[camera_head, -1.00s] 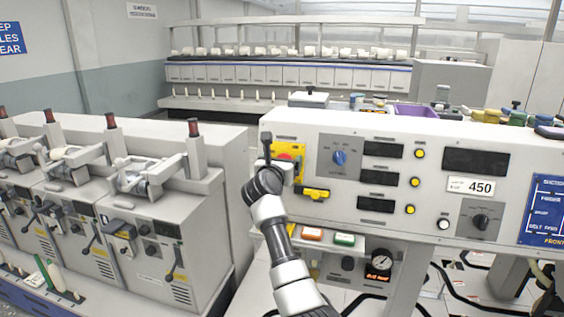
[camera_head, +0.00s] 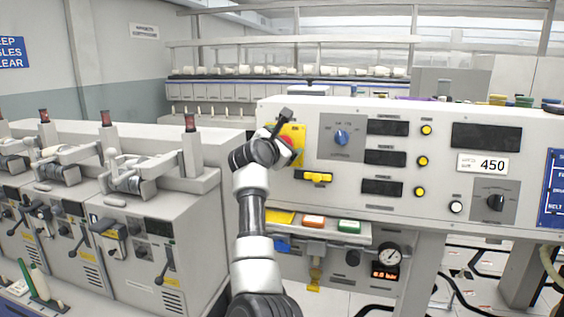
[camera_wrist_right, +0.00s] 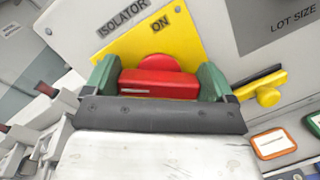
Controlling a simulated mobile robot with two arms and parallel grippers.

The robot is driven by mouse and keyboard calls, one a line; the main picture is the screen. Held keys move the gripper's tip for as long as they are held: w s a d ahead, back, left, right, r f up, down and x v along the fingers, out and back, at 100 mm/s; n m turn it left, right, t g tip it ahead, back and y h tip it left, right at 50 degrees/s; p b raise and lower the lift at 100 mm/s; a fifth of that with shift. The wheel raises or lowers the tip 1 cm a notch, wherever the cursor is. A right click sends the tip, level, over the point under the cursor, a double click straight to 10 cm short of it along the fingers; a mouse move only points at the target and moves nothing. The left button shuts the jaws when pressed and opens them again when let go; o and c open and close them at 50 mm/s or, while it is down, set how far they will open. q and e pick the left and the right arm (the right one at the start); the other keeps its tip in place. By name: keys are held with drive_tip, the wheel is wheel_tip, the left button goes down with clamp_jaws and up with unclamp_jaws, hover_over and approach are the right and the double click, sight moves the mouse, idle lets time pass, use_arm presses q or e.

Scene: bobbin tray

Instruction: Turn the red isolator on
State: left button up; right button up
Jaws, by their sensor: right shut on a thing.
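The red isolator (camera_wrist_right: 158,86) is a red knob with a bar-shaped handle on a yellow plate (camera_wrist_right: 118,52) marked ON. In the head view a little of its red (camera_head: 288,141) shows past my right gripper (camera_head: 279,139), on the left end of the grey control panel. In the right wrist view the green fingers of my right gripper (camera_wrist_right: 158,76) stand on either side of the red handle and are shut on it. The handle lies level with the gripper, while the plate and its lettering are tilted. My left gripper is not in view.
A yellow handle (camera_head: 314,177) sticks out just below the isolator. A blue selector knob (camera_head: 341,137) is to its right. Winding units (camera_head: 150,225) stand at the left.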

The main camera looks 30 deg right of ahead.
drive_tip(key=m+b, duration=0.2)
drive_tip(key=m, duration=0.1)
drive_tip(key=shift+f+g, duration=0.3)
drive_tip(key=shift+g, duration=0.1)
drive_tip(key=m+g+b, duration=0.1)
drive_tip(key=m, duration=0.2)
drive_tip(key=shift+y, duration=0.3)
drive_tip(key=m, duration=0.2)
drive_tip(key=shift+s+m+b, duration=0.1)
drive_tip(key=shift+m+b, duration=0.3)
drive_tip(key=shift+m+g+y, duration=0.3)
drive_tip(key=shift+m+g, duration=0.1)
drive_tip(key=shift+m, duration=0.9)
drive_tip(key=shift+f, duration=0.1)
drive_tip(key=o, duration=0.7)
drive_tip(key=shift+o, duration=0.2)
drive_tip(key=shift+s+a, duration=0.1)
